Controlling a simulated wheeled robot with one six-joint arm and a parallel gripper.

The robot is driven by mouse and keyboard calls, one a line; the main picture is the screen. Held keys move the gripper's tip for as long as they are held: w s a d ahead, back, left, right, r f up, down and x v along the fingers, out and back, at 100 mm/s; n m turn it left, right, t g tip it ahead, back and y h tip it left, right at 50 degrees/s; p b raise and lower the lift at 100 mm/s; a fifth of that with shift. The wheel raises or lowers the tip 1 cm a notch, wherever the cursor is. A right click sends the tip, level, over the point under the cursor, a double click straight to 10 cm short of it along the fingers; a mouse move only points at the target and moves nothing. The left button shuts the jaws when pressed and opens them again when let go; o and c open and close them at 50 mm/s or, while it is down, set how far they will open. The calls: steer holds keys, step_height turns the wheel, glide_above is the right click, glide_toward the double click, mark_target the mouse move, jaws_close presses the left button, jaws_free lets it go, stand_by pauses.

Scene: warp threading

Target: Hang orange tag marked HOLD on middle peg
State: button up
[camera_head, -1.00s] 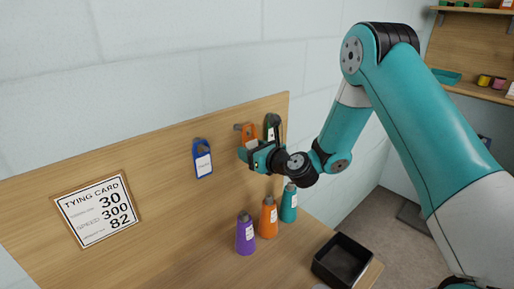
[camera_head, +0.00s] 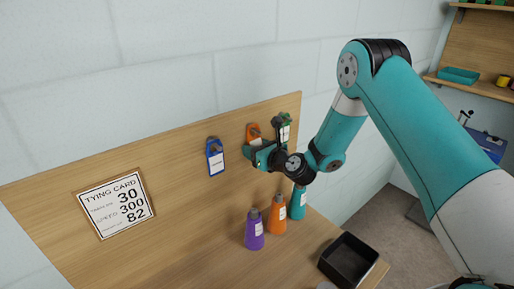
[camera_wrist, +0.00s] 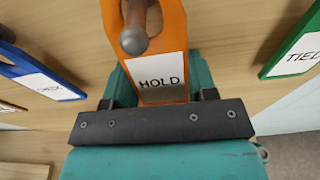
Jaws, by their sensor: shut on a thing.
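The orange tag (camera_wrist: 176,40), marked HOLD on its white label, is upright against the wooden board in the wrist view. The middle peg (camera_wrist: 133,38) pokes out through the opening at the tag's top. Whether the tag's weight rests on the peg cannot be told.
A blue tag (camera_head: 215,160) hangs left and a green tag (camera_head: 286,131) right, close to my gripper. A black bin (camera_head: 346,258) is at the bench's right, a tying card (camera_head: 115,203) on the board's left.

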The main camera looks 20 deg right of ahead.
stand_by(0.3)
steer(key=o, duration=0.8)
steer(key=shift+o, duration=0.2)
steer(key=shift+s, duration=0.1)
steer(key=shift+s+d+f+b, duration=0.1)
steer(key=shift+s+d+b, duration=0.1)
steer(key=shift+b, duration=0.2)
steer(key=b+v, duration=1.6)
steer(key=b, duration=0.1)
steer(key=shift+s+r, duration=0.2)
steer(key=shift+s, duration=0.15)
